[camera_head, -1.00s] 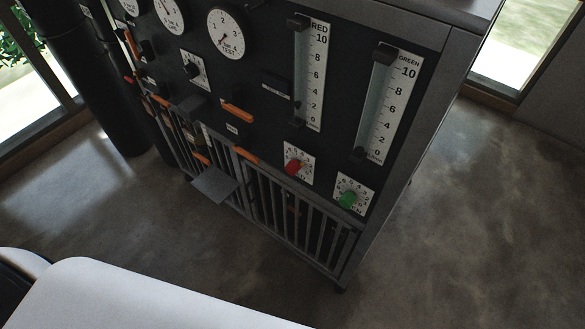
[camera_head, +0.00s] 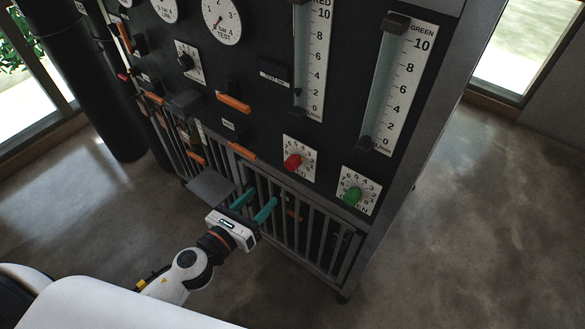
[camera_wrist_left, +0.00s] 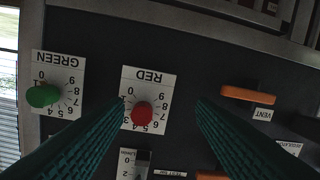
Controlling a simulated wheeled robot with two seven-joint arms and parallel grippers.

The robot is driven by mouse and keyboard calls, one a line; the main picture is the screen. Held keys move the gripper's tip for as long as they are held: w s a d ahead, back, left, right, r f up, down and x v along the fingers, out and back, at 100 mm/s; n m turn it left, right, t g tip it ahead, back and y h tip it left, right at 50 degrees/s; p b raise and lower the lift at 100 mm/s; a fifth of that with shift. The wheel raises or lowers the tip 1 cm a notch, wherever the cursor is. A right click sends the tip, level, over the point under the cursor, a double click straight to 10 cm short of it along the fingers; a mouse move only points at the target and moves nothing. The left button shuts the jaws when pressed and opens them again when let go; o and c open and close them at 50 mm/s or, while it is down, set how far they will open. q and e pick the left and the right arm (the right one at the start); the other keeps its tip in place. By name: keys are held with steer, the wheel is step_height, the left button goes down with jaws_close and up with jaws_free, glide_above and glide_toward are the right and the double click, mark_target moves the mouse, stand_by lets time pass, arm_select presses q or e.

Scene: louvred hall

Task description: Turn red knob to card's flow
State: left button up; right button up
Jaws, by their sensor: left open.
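The red knob (camera_head: 292,161) sits on a white numbered dial plate low on the black panel. It also shows in the left wrist view (camera_wrist_left: 142,113), upside down, between my fingers in the picture. The red flow tube (camera_head: 312,62) stands above it with its scale. My left gripper (camera_head: 254,203) is open and empty, its teal fingers below and left of the red knob, apart from it. A small dark label holder (camera_head: 274,76) is on the panel left of the red tube; I cannot read any card. My right gripper is not in view.
The green knob (camera_head: 351,195) is right of the red one, below the green flow tube (camera_head: 387,85). Orange levers (camera_head: 234,102) and a small grey shelf (camera_head: 210,187) jut out at left. Vertical bars (camera_head: 300,222) front the lower cabinet. The floor to the right is clear.

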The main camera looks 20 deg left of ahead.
mark_target(289, 167)
arm_select(q)
steer(key=w+d+r+m+p, duration=0.1)
steer(key=w, duration=0.1)
steer(key=w+d+r+m+p, duration=0.1)
steer(key=w+d, duration=0.1)
steer(key=w, duration=0.1)
steer(key=w+d+r+h+p, duration=0.1)
steer(key=w+r, duration=0.1)
steer(key=w, duration=0.1)
steer(key=shift+d+m+t, duration=0.15)
steer(key=shift+m+t, duration=0.25)
steer(key=shift+w+f, duration=0.1)
steer(key=shift+f, duration=0.05)
steer(key=shift+w+d, duration=0.2)
steer(key=shift+w, duration=0.15)
steer(key=shift+c, duration=0.3)
jaws_close()
